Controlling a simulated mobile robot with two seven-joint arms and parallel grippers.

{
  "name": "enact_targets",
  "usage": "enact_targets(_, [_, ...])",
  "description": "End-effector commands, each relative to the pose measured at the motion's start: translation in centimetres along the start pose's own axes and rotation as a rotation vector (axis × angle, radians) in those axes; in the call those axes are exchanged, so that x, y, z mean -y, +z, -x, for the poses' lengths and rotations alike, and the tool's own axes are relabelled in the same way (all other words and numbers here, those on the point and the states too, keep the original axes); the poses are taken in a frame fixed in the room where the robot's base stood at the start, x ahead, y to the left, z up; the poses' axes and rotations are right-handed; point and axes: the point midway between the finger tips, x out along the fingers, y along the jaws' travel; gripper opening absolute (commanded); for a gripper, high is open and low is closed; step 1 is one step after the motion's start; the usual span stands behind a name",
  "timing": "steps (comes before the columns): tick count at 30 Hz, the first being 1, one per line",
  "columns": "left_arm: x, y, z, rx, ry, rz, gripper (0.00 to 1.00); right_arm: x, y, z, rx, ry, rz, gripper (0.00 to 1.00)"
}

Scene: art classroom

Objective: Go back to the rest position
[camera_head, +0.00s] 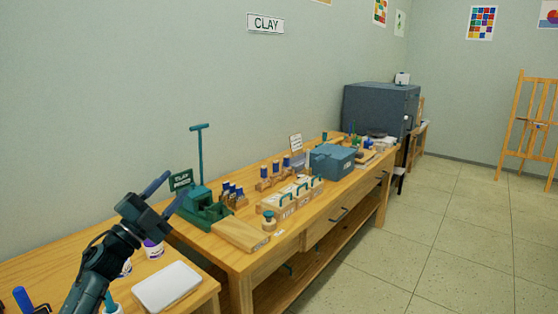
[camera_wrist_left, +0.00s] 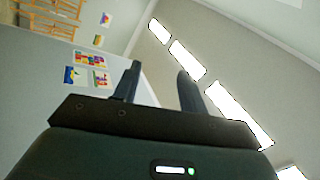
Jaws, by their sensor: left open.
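My left gripper (camera_head: 168,190) is raised at the lower left of the head view, its arm coming up from the bottom edge. Its two fingers are spread apart with nothing between them. In the left wrist view the open fingers (camera_wrist_left: 159,88) point toward the wall and the ceiling lights. In the head view the gripper shows in front of the near end of the clay bench and appears apart from the things there. My right gripper is in neither view.
A long wooden bench (camera_head: 262,258) along the wall holds a green press (camera_head: 204,208), wooden blocks and a blue-grey box (camera_head: 332,160). A white tray (camera_head: 166,287) lies on the nearer table. An easel (camera_head: 531,125) stands far right. The tiled floor (camera_head: 440,245) is clear.

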Motion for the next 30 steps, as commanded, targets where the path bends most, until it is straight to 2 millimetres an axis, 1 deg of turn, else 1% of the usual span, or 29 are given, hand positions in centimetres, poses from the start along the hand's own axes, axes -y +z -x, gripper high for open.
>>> enact_targets(1, [1.2, 2.1, 0.2, 0.110, -0.070, 0.061, 0.42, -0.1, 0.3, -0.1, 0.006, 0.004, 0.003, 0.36])
enact_targets(3, [2.3, 5.1, 0.9, 0.262, -0.146, 0.153, 0.42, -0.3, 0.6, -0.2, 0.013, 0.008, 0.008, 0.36])
enact_targets(6, [2.4, 8.7, 2.3, 0.455, -0.203, 0.284, 0.42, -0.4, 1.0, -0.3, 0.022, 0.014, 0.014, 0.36])
enact_targets(9, [1.5, 11.4, 3.9, 0.616, -0.219, 0.403, 0.42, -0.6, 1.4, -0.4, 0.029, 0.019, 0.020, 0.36])
enact_targets(12, [-0.1, 13.3, 5.4, 0.754, -0.207, 0.515, 0.42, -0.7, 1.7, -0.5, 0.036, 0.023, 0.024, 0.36])
enact_targets(16, [-2.7, 14.7, 7.3, 0.913, -0.158, 0.656, 0.42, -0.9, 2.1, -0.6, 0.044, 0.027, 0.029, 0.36])
enact_targets(18, [-6.1, 13.6, 9.1, 0.918, -0.115, 0.665, 0.42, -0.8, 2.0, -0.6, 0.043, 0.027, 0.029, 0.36])
enact_targets(20, [-8.3, 12.6, 10.3, 0.925, -0.085, 0.679, 0.42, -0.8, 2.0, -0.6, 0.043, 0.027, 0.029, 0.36])
enact_targets(21, [-9.8, 11.9, 11.3, 0.931, -0.064, 0.689, 0.42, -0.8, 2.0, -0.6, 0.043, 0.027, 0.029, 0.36])
enact_targets(23, [-12.1, 10.7, 12.8, 0.940, -0.033, 0.705, 0.42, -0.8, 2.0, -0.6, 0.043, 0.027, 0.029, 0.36])
enact_targets(24, [-13.7, 9.8, 13.9, 0.948, -0.009, 0.719, 0.42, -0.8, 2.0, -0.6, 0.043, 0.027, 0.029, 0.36])
enact_targets(25, [-15.0, 9.0, 14.8, 0.954, 0.009, 0.730, 0.42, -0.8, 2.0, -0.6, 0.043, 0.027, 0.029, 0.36])
enact_targets(26, [-16.3, 8.1, 15.8, 0.960, 0.028, 0.743, 0.42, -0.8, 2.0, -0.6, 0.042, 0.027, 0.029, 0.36])
enact_targets(27, [-18.0, 6.8, 17.2, 0.969, 0.055, 0.761, 0.42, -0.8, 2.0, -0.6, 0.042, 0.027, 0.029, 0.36])
enact_targets(29, [-20.6, 4.5, 19.6, 0.984, 0.096, 0.794, 0.42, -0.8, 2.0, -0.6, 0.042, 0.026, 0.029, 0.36])
enact_targets(30, [-22.4, 2.8, 21.3, 0.996, 0.125, 0.819, 0.42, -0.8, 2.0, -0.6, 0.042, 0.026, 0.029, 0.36])
